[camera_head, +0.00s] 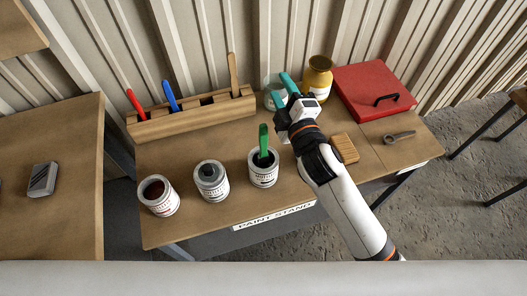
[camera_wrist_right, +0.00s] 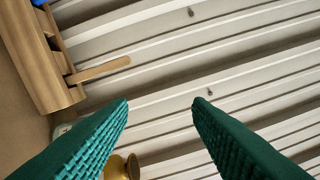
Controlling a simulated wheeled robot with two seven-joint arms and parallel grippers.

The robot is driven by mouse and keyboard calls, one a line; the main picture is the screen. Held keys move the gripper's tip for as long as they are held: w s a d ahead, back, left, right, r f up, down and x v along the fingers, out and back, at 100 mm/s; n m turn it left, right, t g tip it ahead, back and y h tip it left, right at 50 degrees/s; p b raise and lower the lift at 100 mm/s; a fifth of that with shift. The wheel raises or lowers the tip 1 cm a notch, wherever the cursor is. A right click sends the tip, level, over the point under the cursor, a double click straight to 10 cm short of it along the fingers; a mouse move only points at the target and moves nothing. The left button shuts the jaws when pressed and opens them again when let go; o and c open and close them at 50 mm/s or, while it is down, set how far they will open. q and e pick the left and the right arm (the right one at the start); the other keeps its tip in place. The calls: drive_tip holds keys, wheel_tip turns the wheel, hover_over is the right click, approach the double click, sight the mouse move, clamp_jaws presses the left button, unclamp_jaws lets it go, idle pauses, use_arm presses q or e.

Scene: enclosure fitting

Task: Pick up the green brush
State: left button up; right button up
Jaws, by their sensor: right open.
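My right gripper (camera_head: 281,91) is behind and to the right of the brush, pointing toward the back wall. Its teal fingers are apart, and in the right wrist view the gripper (camera_wrist_right: 161,101) has nothing between its tips but the wall behind. The brush does not show in the wrist view. My left gripper is not in view.
A wooden rack (camera_head: 190,117) holds a red, a blue and a wooden handle.

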drive_tip(key=s+a+r+n+g+y, duration=0.35)
drive_tip(key=a+r+n+y, duration=0.4)
drive_tip(key=n, duration=0.45)
drive_tip(key=s+a+r+n+g+y, duration=0.3)
drive_tip(key=a+r+n+g+y, duration=0.2)
drive_tip(key=a+r+n+y, duration=0.5)
drive_tip(key=s+a+f+n+g+h, duration=0.1)
drive_tip(key=s+a+n+g+h, duration=0.1)
drive_tip(key=s+n+g, duration=0.5)
drive_tip(key=s+a+f+n+g+h, duration=0.1)
drive_tip(key=n+g, duration=0.4)
drive_tip(key=n, duration=0.6)
drive_tip(key=n+t+h+p, duration=0.2)
drive_tip(key=n+t+h, duration=0.1)
drive_tip(key=n+h, duration=1.6)
hover_over(264, 126)
drive_tip(key=shift+m+h, duration=0.75)
drive_tip(key=shift+m, duration=0.05)
wheel_tip(264, 126, down, 12)
drive_tip(key=shift+d+f, duration=0.1)
wheel_tip(264, 126, down, 6)
drive_tip(key=shift+f+p, duration=0.1)
drive_tip(key=shift+p, duration=0.95)
drive_tip(key=shift+f+p, duration=0.4)
drive_tip(key=shift+f, duration=0.05)
wheel_tip(264, 126, down, 4)
drive_tip(key=shift+w+r+p, duration=0.15)
drive_tip(key=shift+p, duration=0.75)
drive_tip(key=shift+f, duration=0.45)
